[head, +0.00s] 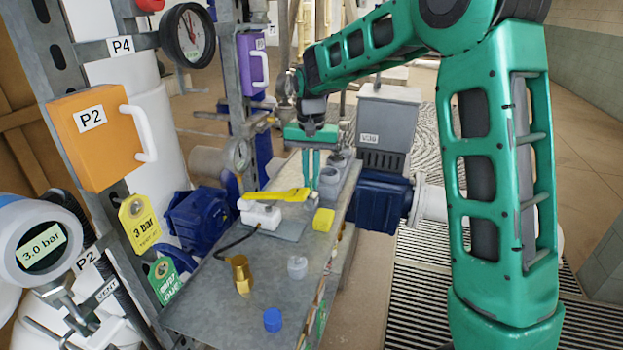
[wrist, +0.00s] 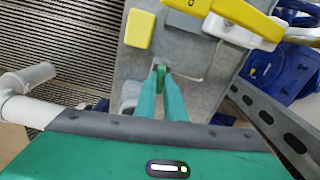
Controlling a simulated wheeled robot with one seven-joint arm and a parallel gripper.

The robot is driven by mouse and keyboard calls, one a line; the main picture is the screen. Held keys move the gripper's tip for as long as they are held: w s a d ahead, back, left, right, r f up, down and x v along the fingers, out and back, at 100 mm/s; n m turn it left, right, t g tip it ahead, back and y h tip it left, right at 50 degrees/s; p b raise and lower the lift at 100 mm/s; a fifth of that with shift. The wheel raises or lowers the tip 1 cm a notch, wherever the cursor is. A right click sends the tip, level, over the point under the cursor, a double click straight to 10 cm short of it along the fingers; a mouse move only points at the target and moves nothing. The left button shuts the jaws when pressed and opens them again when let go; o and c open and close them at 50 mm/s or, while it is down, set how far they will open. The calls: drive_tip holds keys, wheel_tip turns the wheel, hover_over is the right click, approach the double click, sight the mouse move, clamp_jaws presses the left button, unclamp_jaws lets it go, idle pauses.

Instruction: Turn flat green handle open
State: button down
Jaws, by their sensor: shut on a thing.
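My gripper (head: 311,188) points down over the metal bench, behind the yellow block. In the wrist view its green fingers (wrist: 162,80) are closed together on a small dark green piece, seen nearly end-on, which I take as the flat green handle (wrist: 160,72). In the head view the fingers hide this handle, and its valve body cannot be made out. The handle's angle is hard to tell. A long yellow handle (head: 277,195) on a white body (head: 260,214) lies just left of my fingers. It also shows in the wrist view (wrist: 248,17).
The bench (head: 205,310) carries a yellow block (head: 324,219), a brass fitting (head: 240,277), a grey cap (head: 297,266) and a blue cap (head: 272,320). Grey cylindrical parts (head: 329,183) stand close right of my fingers. A blue motor (head: 380,200) is beyond the bench's right edge.

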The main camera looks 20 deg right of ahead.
drive_tip(key=n, duration=1.2)
drive_tip(key=shift+n, duration=2.1)
drive_tip(key=c, duration=1.8)
unclamp_jaws()
drive_tip(key=shift+c, duration=0.2)
drive_tip(key=shift+r, duration=0.15)
